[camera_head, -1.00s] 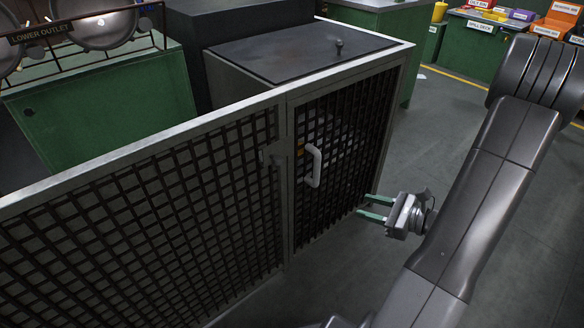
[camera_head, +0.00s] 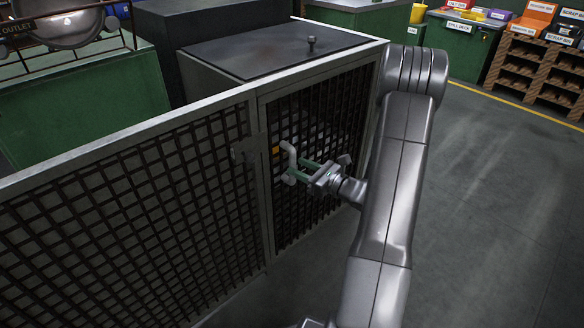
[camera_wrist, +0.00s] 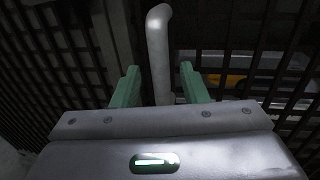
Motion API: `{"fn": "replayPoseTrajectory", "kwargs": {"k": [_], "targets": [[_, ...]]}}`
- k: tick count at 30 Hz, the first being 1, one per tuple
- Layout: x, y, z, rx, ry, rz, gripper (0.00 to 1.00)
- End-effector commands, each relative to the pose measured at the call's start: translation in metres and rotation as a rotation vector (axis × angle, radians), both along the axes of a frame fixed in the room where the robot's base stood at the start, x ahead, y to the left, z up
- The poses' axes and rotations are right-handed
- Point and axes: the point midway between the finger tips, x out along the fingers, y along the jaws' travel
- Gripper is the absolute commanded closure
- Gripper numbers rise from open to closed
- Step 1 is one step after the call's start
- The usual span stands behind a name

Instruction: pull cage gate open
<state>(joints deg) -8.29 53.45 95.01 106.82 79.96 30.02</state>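The cage gate (camera_head: 325,112) is a dark mesh panel in a pale metal frame. It stands in line with the fixed mesh panel to its left and looks closed. A pale bar handle (camera_head: 290,158) is on the gate's face; it shows upright in the wrist view (camera_wrist: 159,50). My gripper (camera_head: 296,169) is at the handle, with its green fingers pointing to the gate. In the wrist view my gripper (camera_wrist: 160,86) is open, one finger on each side of the handle with visible gaps. The handle's lower end is hidden behind the gripper body.
A latch plate (camera_head: 246,149) sits on the post left of the gate. The fixed mesh panel (camera_head: 130,205) runs along the left. The floor (camera_head: 480,200) to the right is clear. Wooden racks (camera_head: 535,72) stand far back.

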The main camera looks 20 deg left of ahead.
Motion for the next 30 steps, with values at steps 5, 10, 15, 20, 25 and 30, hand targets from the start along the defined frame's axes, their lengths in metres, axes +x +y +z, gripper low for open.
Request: {"fn": "replayPoseTrajectory", "kwargs": {"k": [5,10,15,20,25,30], "targets": [[0.005,0.024,-0.001,0.001,-0.001,0.001,0.6],[0.006,0.033,0.0,-0.001,0.0,0.0,0.6],[0.007,0.034,0.0,-0.001,0.0,-0.001,0.6],[0.007,0.034,0.0,0.0,0.0,-0.001,0.72],[0.007,0.034,0.0,0.0,0.0,-0.001,1.0],[0.006,0.033,0.0,0.0,0.0,0.001,1.0]]}}
